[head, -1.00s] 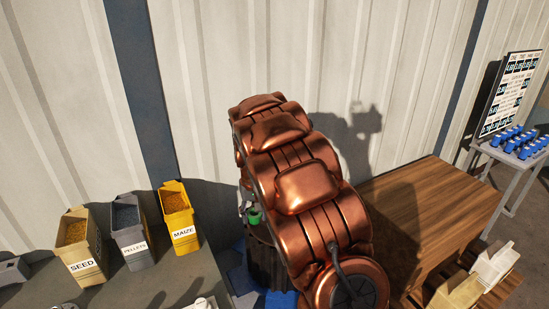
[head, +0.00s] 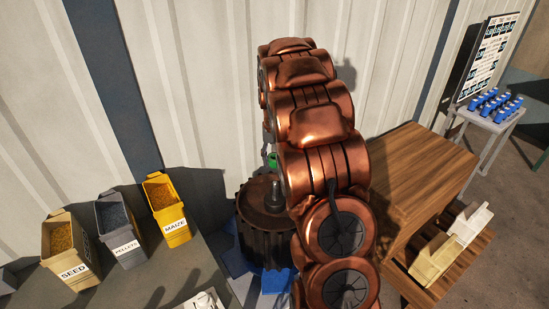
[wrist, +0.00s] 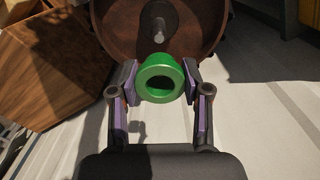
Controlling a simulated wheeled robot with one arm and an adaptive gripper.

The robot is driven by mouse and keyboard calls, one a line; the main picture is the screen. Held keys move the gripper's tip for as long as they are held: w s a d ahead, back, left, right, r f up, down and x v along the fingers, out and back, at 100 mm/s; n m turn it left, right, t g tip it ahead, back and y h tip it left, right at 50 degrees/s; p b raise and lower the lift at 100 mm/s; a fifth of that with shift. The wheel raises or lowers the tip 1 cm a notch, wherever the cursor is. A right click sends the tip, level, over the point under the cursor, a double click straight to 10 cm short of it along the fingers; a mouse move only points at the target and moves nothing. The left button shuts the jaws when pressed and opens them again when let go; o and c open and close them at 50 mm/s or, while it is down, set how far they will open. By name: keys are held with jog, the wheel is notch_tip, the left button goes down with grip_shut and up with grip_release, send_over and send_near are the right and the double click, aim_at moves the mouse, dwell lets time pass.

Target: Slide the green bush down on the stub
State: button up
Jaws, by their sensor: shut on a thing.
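The green bush (wrist: 160,93) is a flanged ring with a dark bore. In the wrist view my gripper (wrist: 160,80) is shut on it, one finger pad on each side. The stub (wrist: 159,30) is a grey metal post on top of a brown, round, ribbed drum (wrist: 125,20). In the wrist view the bush appears just below the stub in the picture, apart from it. In the head view the stub (head: 276,190) stands on the drum (head: 262,225), and a small part of the bush (head: 272,160) shows beside my arm. My arm hides the gripper there.
Seed, pellets and maize bins (head: 165,205) stand on a grey table at left. A wooden bench (head: 415,165) is to the right of my arm, with trays on a lower shelf. A corrugated wall stands behind.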

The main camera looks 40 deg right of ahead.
jog(key=shift+f, duration=0.15)
jog(key=b, duration=0.3)
send_over(275, 199)
jog(key=shift+w+d+f, duration=0.1)
jog(key=shift+w+f, duration=0.05)
jog(key=shift+f, duration=0.75)
jog(key=shift+w+d+f, duration=0.1)
jog(key=shift+f, duration=0.85)
jog(key=shift+w+d+f, duration=0.1)
jog(key=shift+w+f, duration=0.05)
jog(key=shift+f, duration=0.75)
jog(key=shift+b, duration=0.3)
jog(key=shift+f+b, duration=1.6)
jog(key=shift+f, duration=2.8)
